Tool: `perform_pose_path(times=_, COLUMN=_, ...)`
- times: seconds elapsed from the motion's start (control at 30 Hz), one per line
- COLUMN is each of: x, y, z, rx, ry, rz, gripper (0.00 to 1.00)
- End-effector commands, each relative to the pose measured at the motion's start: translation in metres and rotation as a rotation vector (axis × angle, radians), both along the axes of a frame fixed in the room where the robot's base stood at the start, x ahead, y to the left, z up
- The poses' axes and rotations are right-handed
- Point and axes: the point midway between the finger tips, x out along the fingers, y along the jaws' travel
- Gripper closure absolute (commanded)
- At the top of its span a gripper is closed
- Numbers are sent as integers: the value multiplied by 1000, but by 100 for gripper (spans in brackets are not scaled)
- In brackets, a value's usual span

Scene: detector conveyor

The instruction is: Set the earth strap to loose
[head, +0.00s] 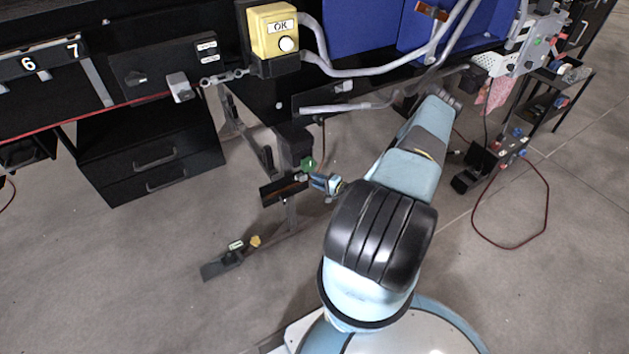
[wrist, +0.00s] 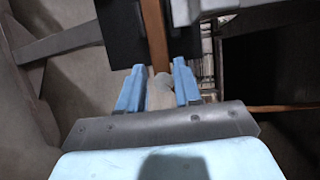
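A brown strip, which may be the earth strap (head: 284,190), lies along a dark bracket low on the conveyor's stand in the head view. In the wrist view the brown strip (wrist: 154,42) runs between dark blocks towards my gripper. My gripper (head: 318,181) is at the right end of this bracket. In the wrist view the two blue fingers of my gripper (wrist: 160,82) stand apart, one on each side of a pale rounded shape (wrist: 162,88). I cannot tell whether they press on it. No label for a loose position can be read.
A green knob (head: 308,164) sits just above my gripper. A yellow OK button box (head: 274,32) is on the conveyor above. A black drawer unit (head: 150,150) stands at the left. A stand foot (head: 225,264) lies low on the floor. The floor in front is largely clear.

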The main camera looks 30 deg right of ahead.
Motion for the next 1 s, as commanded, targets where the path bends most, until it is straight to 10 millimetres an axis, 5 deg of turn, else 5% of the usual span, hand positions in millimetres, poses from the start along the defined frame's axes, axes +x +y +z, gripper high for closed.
perform_pose_path(times=0.47, x=12, y=6, z=-2, rx=0, ry=1, rz=0, gripper=66)
perform_pose_path(times=0.83, x=12, y=6, z=-3, rx=-1, ry=2, rz=1, gripper=100)
perform_pose_path(times=1.0, x=11, y=6, z=-3, rx=-1, ry=3, rz=1, gripper=100)
